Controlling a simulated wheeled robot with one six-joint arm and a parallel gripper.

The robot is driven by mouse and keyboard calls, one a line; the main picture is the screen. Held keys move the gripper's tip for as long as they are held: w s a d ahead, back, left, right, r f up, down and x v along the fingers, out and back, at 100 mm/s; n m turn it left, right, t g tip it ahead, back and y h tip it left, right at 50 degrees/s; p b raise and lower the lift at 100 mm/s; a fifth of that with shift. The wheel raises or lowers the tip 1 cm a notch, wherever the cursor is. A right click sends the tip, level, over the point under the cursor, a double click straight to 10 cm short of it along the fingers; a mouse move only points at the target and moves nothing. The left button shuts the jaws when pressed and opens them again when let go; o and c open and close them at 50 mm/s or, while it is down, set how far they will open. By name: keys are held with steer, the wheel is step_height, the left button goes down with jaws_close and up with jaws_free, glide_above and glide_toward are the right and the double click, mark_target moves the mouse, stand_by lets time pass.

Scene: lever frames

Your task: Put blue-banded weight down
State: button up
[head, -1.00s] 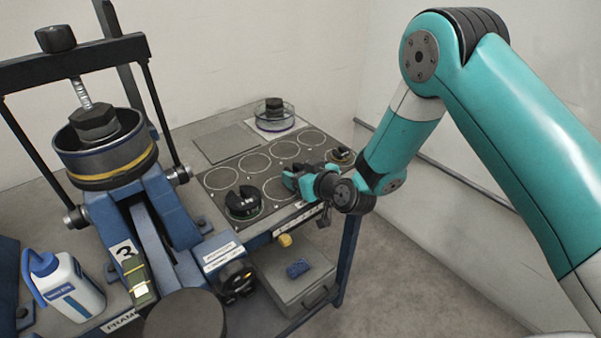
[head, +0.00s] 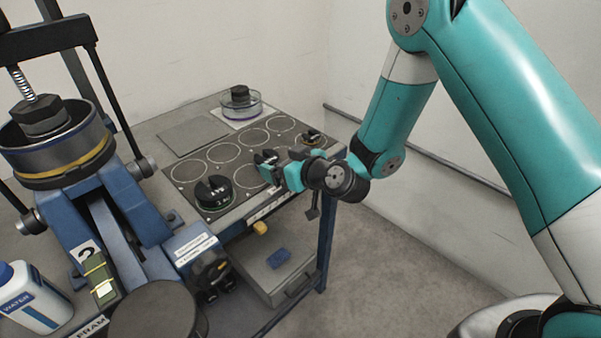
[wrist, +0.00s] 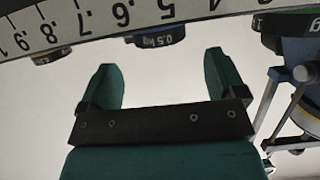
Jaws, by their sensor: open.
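A dark weight (wrist: 158,38) marked 0.5 kg, with a dim bluish band, stands near the edge of the numbered strip in the wrist view. In the head view a small dark weight (head: 265,157) shows just beyond my gripper (head: 281,163), on the black circle-marked mat; its band colour is unclear there. My gripper is open and its two green fingers (wrist: 160,75) stand apart with nothing between them in the wrist view. The weight lies past the fingertips, apart from them.
A green-banded black weight (head: 214,193) sits on the mat's front-left circle. A smaller yellow-marked weight (head: 311,137) is at the right end. A blue press frame (head: 140,215) fills the left. Several mat circles are empty.

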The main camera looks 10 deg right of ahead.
steer(key=s+r+n+g+y+b, duration=0.3)
steer(key=s+r+g, duration=0.45)
steer(key=s, duration=0.75)
steer(key=s+d+r+m+g+h, duration=0.1)
steer(key=s+d+r+g+h, duration=0.1)
steer(key=s, duration=0.5)
steer(key=s+d+r+m+g+h, duration=0.1)
steer(key=s+d+r+g+h, duration=0.1)
steer(key=s+d, duration=0.4)
steer(key=s+r+h+b, duration=0.1)
steer(key=s+h, duration=0.1)
steer(key=shift+s+r+m+h, duration=0.25)
steer(key=shift+r+m+h, duration=0.1)
steer(key=shift+m+h, duration=0.05)
steer(key=shift+d+g, duration=0.1)
steer(key=shift+g, duration=0.15)
